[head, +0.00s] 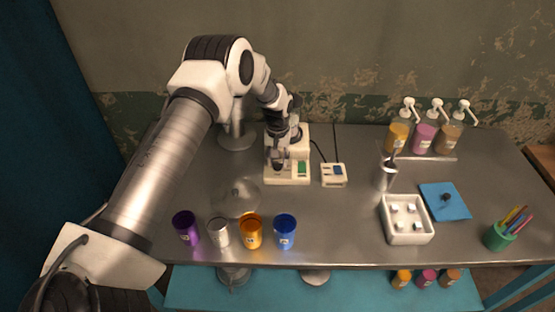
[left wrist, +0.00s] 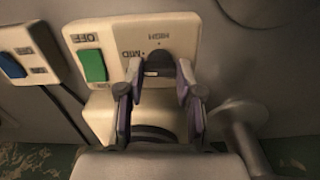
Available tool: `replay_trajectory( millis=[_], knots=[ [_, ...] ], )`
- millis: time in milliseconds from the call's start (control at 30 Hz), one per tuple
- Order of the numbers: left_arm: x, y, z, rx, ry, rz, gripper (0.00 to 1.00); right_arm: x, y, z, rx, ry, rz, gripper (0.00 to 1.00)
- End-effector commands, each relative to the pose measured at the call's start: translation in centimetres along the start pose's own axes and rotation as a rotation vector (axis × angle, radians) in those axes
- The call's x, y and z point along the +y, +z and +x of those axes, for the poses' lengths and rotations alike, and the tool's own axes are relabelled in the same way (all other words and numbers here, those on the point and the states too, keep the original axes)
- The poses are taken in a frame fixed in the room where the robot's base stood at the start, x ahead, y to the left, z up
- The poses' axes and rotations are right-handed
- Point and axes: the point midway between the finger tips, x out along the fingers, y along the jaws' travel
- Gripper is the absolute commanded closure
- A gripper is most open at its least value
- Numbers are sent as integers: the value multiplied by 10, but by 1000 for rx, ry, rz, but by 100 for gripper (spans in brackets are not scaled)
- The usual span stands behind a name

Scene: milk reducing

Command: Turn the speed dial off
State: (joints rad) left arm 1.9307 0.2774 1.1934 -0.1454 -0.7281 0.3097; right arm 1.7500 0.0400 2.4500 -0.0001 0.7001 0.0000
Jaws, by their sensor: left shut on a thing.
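The cream machine base (head: 288,180) stands at the table's back centre, with a green switch (head: 302,169) on its right front. In the left wrist view its panel appears upside down, with MID and HIGH printed around a dark speed dial (left wrist: 159,64). An OFF label shows above the green switch (left wrist: 92,66). My left gripper (head: 280,166) reaches down over the base. In the left wrist view my left gripper (left wrist: 160,70) has its fingertips on either side of the dial, shut on it. Which mark the dial points to is unclear. My right gripper is not in view.
A control box with a blue switch (head: 334,174) sits just right of the machine. Purple (head: 186,228), clear (head: 219,232), orange (head: 250,231) and blue (head: 285,231) cups line the front edge. A white tray (head: 408,238) and pump bottles (head: 423,138) stand to the right.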

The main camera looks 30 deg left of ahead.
Motion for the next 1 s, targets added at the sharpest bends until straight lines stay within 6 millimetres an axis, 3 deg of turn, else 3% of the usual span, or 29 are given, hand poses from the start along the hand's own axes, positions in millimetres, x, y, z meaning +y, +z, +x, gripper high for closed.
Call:
replay_trajectory(
  millis=[1000],
  knots=[
    [-1, 4, 4, -10, -10, -963, 100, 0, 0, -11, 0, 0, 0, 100]
  ],
)
